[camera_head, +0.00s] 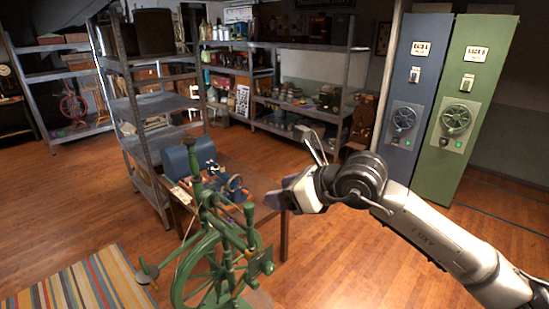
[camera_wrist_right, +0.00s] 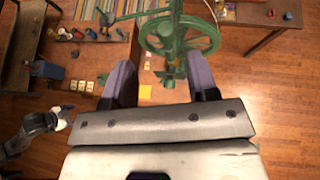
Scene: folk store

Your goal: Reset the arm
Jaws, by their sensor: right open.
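My right arm comes in from the right in the head view, and its gripper (camera_head: 287,196) points left in the air, near the right edge of a small wooden table. In the right wrist view the two purple-grey fingers of the right gripper (camera_wrist_right: 160,82) stand wide apart. No object is held between them. A green spinning wheel (camera_head: 222,245) stands in front of the table, left of the gripper. It also shows beyond the fingertips in the right wrist view (camera_wrist_right: 182,38). My left gripper is not seen in the head view.
The wooden table (camera_head: 262,212) carries a blue box (camera_head: 188,157) and small items. Metal shelving (camera_head: 165,103) stands behind it. Blue (camera_head: 408,105) and green (camera_head: 466,110) cabinets stand at the right. A striped rug (camera_head: 85,280) lies at front left. Wooden floor is open around the table.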

